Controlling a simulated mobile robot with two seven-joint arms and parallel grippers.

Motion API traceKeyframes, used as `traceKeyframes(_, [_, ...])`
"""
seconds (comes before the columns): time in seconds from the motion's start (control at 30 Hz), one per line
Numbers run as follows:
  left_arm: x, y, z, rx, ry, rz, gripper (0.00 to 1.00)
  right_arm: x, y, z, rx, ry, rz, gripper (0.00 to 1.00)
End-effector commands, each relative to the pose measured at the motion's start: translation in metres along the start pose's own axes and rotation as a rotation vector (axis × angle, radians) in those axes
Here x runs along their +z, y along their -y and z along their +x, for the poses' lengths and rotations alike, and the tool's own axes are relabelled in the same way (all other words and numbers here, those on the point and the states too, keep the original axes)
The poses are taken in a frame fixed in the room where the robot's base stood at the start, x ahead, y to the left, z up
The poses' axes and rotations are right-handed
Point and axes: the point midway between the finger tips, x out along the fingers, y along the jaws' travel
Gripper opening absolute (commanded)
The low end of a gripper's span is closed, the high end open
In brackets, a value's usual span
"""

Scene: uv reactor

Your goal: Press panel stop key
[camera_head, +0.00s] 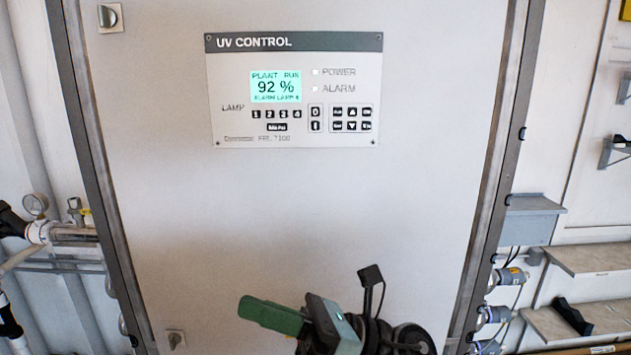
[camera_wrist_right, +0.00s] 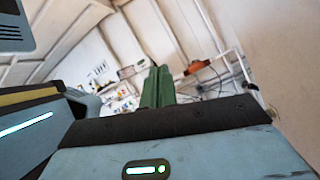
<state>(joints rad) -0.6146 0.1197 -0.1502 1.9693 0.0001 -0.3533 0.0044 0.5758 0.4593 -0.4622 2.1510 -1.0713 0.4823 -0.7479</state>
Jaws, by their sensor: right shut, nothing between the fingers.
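The UV control panel (camera_head: 230,90) is a pale plate with a dark header on the front of a large grey cabinet door. Its lit display (camera_head: 276,87) reads "PLANT RUN", "92 %" and a blurred alarm line. Right of the lamp keys, a dark key marked "0" (camera_head: 316,112) sits above one marked "I" (camera_head: 316,126). No key visibly reads "stop". My right gripper (camera_head: 246,306), with green fingers, is shut and empty, well below the panel and pointing left. Its fingers also show together in the right wrist view (camera_wrist_right: 158,88). My left gripper is out of view.
The cabinet door (camera_head: 300,215) is clear between panel and gripper. Latches sit at its upper left (camera_head: 110,17) and lower left (camera_head: 175,339). A pressure gauge (camera_head: 35,205) with pipes is at left. A grey box (camera_head: 530,219) and shelves (camera_head: 595,258) are at right.

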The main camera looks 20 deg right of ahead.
Motion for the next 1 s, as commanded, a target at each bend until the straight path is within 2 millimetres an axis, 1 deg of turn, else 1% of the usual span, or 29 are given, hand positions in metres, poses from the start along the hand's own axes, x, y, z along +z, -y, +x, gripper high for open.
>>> traceKeyframes(0.03, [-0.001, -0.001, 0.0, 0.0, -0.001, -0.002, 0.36, 0.009, -0.013, 0.011, 0.054, -0.07, -0.161, 0.0])
traceKeyframes(0.1, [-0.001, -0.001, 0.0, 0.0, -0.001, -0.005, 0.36, 0.014, -0.026, 0.022, 0.119, -0.167, -0.383, 0.0])
traceKeyframes(0.17, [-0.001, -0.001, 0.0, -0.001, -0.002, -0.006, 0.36, 0.018, -0.036, 0.029, 0.17, -0.249, -0.575, 0.0])
traceKeyframes(0.2, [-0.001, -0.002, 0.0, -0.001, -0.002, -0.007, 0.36, 0.02, -0.04, 0.033, 0.2, -0.304, -0.703, 0.0])
traceKeyframes(0.27, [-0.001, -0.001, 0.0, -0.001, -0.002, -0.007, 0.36, 0.024, -0.044, 0.036, 0.242, -0.386, -0.892, 0.0])
traceKeyframes(0.3, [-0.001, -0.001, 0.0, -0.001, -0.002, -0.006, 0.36, 0.028, -0.045, 0.038, 0.266, -0.44, -1.02, 0.0])
traceKeyframes(0.37, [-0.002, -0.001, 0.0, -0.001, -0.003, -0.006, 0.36, 0.035, -0.045, 0.04, 0.298, -0.524, -1.208, 0.0])
traceKeyframes(0.4, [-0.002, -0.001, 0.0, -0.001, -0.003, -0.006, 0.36, 0.042, -0.044, 0.04, 0.314, -0.58, -1.332, 0.0])
traceKeyframes(0.47, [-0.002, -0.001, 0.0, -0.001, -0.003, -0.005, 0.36, 0.054, -0.042, 0.041, 0.334, -0.667, -1.519, 0.0])
traceKeyframes(0.5, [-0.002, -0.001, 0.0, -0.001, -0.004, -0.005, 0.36, 0.064, -0.04, 0.04, 0.341, -0.726, -1.641, 0.0])
traceKeyframes(0.57, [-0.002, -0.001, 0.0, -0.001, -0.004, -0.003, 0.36, 0.081, -0.036, 0.039, 0.345, -0.819, -1.819, 0.0])
traceKeyframes(0.6, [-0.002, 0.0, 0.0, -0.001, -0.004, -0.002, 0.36, 0.094, -0.034, 0.038, 0.342, -0.882, -1.934, 0.0])
traceKeyframes(0.73, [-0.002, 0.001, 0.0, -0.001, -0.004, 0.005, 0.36, 0.141, -0.032, 0.033, 0.303, -1.084, -2.259, 0.0])
traceKeyframes(0.8, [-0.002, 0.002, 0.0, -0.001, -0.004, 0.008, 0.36, 0.165, -0.035, 0.031, 0.27, -1.18, -2.393, 0.0])
traceKeyframes(0.9, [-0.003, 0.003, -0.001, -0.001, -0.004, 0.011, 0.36, 0.194, -0.039, 0.027, 0.218, -1.292, -2.529, 0.0])
traceKeyframes(1.0, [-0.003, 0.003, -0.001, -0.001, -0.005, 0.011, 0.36, 0.211, -0.043, 0.024, 0.182, -1.365, -2.606, 0.0])
